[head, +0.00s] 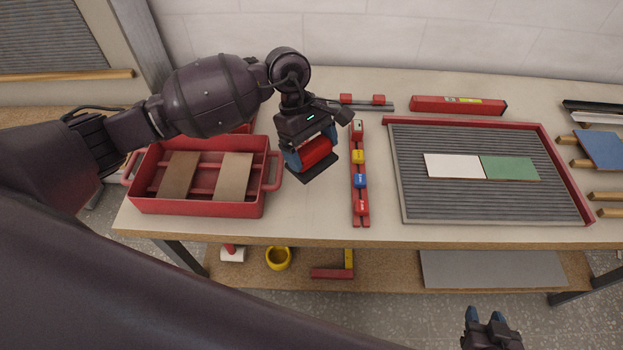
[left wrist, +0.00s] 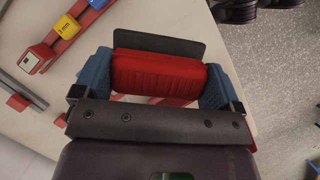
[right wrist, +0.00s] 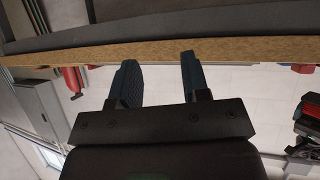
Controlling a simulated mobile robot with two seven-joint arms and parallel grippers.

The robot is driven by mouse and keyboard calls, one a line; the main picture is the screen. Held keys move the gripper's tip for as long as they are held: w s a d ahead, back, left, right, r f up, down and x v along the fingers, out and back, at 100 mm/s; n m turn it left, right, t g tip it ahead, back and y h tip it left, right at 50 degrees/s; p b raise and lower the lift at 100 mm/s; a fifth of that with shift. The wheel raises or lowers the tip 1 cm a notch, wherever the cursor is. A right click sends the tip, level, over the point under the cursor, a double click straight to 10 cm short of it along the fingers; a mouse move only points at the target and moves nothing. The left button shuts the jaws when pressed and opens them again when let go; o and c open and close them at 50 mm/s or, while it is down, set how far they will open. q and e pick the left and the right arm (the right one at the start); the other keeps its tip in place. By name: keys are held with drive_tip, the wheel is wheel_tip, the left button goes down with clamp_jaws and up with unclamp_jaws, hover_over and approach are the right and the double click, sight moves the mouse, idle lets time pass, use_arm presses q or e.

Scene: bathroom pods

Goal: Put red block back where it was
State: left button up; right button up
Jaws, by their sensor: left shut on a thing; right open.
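A ribbed red block (head: 317,153) is in my left gripper (head: 311,158). In the left wrist view the block (left wrist: 158,75) sits between the two blue fingers, which are shut on it. A thin dark plate (left wrist: 160,44) lies along its far side; I cannot tell if it is joined to the block. The gripper holds it over the workbench, between the red tray and the spacer rail. My right gripper (head: 487,316) is low at the front right, below the bench front edge in the head view. Its fingers (right wrist: 158,82) are apart and empty.
The red tray (head: 200,206) holds two brown boards. A red rail (head: 354,207) carries several coloured spacer blocks. A ridged panel (head: 420,195) bears white and green tiles. A red box (head: 458,105) lies behind it. Bare bench shows between tray and rail. A lower shelf (head: 385,285) holds loose items.

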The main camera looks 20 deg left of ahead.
use_arm(q)
wheel_tip(320, 180, down, 7)
drive_tip(key=shift+r, duration=0.1)
wheel_tip(320, 180, down, 4)
drive_tip(key=shift+r, duration=0.1)
drive_tip(key=shift+f, duration=0.35)
drive_tip(key=o, duration=0.6)
drive_tip(key=shift+c, duration=0.2)
drive_tip(key=shift+o, duration=0.7)
drive_tip(key=shift+r, duration=0.3)
drive_tip(key=v, duration=1.1)
drive_tip(key=shift+a+r+b, duration=0.2)
drive_tip(key=shift+r+b, duration=0.15)
drive_tip(key=shift+b, duration=0.1)
use_arm(e)
drive_tip(key=shift+s+f, duration=0.25)
drive_tip(key=shift+f, duration=0.35)
